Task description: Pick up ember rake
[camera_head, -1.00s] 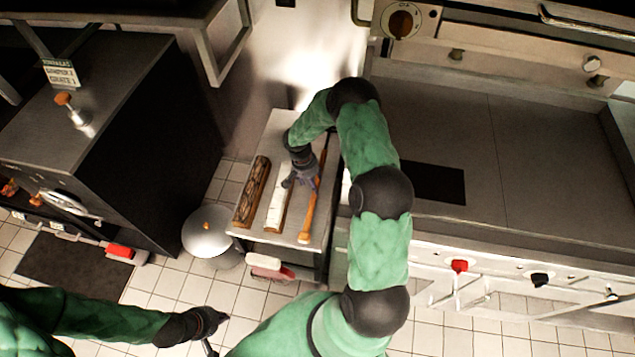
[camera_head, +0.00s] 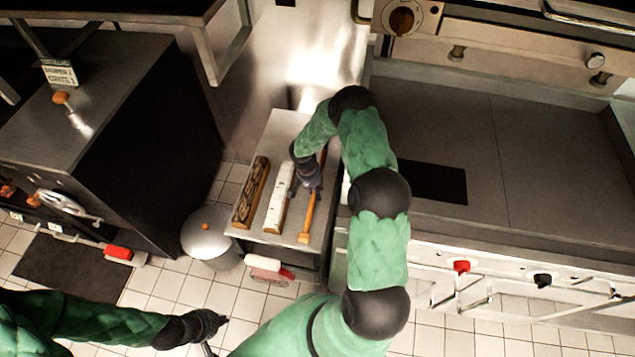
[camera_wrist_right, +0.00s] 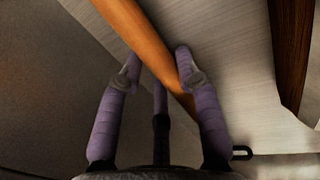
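The ember rake (camera_head: 306,224) lies on a small metal side table, its orange-brown wooden handle pointing toward the table's front edge. My right gripper (camera_head: 308,190) is over the rake's middle and hides part of it. In the right wrist view, the wooden handle (camera_wrist_right: 148,38) runs diagonally between the purple fingers of my right gripper (camera_wrist_right: 158,57). The fingers are spread on either side of it, and a small gap shows at the right fingertip. My left gripper (camera_head: 215,325) hangs low over the floor, away from the table; its fingers are too dark and small to read.
A flat-top range (camera_head: 540,160) stands close on the right.

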